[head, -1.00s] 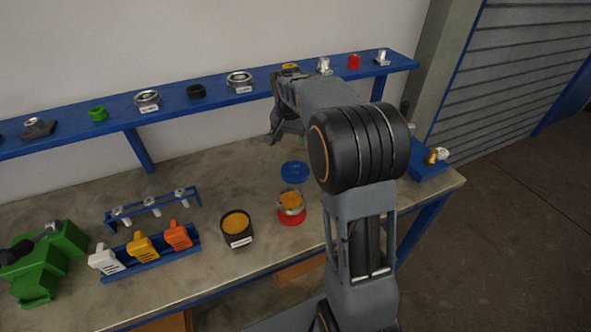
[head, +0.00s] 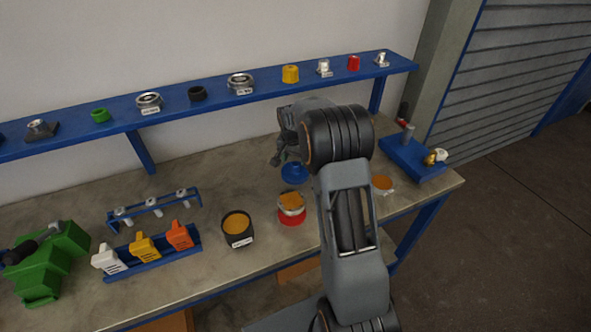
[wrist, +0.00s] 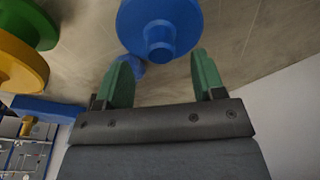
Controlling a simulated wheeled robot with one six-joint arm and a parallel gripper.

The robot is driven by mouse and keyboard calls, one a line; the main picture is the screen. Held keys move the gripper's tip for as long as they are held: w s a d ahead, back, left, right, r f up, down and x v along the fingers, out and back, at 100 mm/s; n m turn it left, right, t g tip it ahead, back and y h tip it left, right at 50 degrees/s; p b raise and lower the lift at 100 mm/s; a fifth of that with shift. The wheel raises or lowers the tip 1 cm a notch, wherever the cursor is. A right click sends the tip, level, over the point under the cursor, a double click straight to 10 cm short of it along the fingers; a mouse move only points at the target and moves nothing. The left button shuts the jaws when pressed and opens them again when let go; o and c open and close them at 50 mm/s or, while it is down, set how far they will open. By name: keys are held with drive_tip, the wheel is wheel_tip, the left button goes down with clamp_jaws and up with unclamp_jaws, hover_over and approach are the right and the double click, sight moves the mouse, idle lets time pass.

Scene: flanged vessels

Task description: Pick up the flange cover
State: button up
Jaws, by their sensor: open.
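A blue disc-shaped piece (head: 292,174), which looks like the flange cover, lies on the bench below my gripper (head: 277,158) in the head view. In the wrist view a blue flanged piece (wrist: 160,22) with a round knob shows just beyond the gap between my fingertips (wrist: 160,60). My gripper is open, its two green fingers apart with nothing held. I cannot tell how far the fingers are from the knob. A smaller blue part behind it is mostly hidden.
A red-based jar (head: 291,210) and a black pot (head: 237,228) stand nearby in front. An orange disc (head: 383,185) and a blue stand (head: 415,160) are to the right. A blue shelf (head: 220,98) runs behind. Yellow (wrist: 20,65) and green flanged pieces (wrist: 30,22) show at left in the wrist view.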

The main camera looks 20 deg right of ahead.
sight(295, 164)
drive_tip(key=shift+w+d+f+p, duration=0.15)
drive_tip(key=shift+f, duration=0.8)
drive_tip(key=shift+w+d+f+p, duration=0.1)
drive_tip(key=shift+w+f+p, duration=0.05)
drive_tip(key=shift+f, duration=0.75)
drive_tip(key=c, duration=1)
drive_tip(key=shift+r, duration=0.1)
